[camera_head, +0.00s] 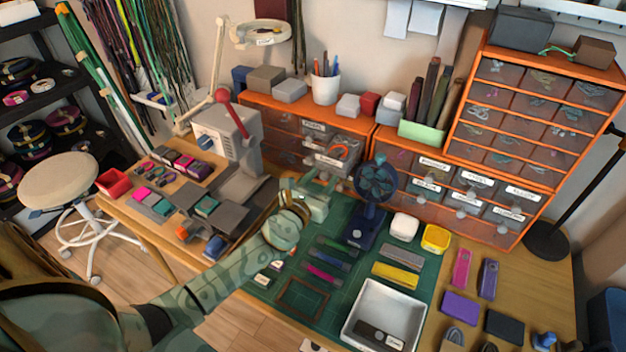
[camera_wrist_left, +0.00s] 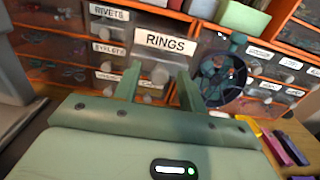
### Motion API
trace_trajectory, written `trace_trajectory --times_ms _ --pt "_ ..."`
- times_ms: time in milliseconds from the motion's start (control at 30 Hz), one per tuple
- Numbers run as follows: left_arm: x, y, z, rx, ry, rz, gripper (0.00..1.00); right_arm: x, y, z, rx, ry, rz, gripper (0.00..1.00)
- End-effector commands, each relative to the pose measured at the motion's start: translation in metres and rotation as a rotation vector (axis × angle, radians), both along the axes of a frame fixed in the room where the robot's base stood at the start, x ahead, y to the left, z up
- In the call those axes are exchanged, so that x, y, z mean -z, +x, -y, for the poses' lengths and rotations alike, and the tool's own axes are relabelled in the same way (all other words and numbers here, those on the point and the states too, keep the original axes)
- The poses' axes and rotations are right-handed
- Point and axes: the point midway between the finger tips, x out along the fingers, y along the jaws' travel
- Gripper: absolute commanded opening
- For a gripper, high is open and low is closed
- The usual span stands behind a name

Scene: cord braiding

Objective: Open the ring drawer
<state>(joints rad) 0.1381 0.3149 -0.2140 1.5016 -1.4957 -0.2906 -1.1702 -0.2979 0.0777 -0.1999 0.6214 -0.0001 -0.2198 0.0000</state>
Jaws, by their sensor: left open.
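The ring drawer, labelled RINGS (camera_wrist_left: 165,44), is straight ahead in the left wrist view, its label larger than those of its neighbours. In the head view the drawer (camera_head: 327,161) stands out from the orange cabinet, with orange and grey pieces visible inside. My left gripper (camera_head: 310,182) is in front of it over the green mat. Its two fingers (camera_wrist_left: 158,72) are spread, with the drawer's pale knob between them in the wrist view. I cannot tell whether they touch it. My right gripper is not in view.
A small blue fan (camera_head: 375,182) stands just right of my gripper. A grey machine (camera_head: 228,132) stands to the left. A white tray (camera_head: 350,330), cords and small boxes lie on the green mat (camera_head: 428,268). An orange drawer cabinet (camera_head: 462,150) fills the back right.

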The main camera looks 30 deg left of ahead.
Motion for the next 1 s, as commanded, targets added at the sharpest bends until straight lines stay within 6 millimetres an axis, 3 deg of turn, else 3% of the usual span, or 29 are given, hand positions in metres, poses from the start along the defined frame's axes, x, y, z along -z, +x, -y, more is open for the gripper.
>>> trace_trajectory --times_ms 167,400,600,800,1000 --pt "0.000 -0.027 0.002 0.001 0.000 -0.002 0.41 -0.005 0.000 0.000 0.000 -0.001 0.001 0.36" --pt "0.002 -0.093 0.005 0.001 0.001 -0.005 0.41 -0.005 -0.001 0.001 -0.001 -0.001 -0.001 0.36" --pt "0.002 -0.138 0.008 0.001 0.001 -0.004 0.41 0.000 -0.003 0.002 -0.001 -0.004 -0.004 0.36" --pt "0.001 -0.159 0.009 0.000 0.001 -0.001 0.41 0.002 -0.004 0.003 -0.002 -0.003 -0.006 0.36" --pt "0.000 -0.161 0.009 -0.001 0.000 -0.001 0.41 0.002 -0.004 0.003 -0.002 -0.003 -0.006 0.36"
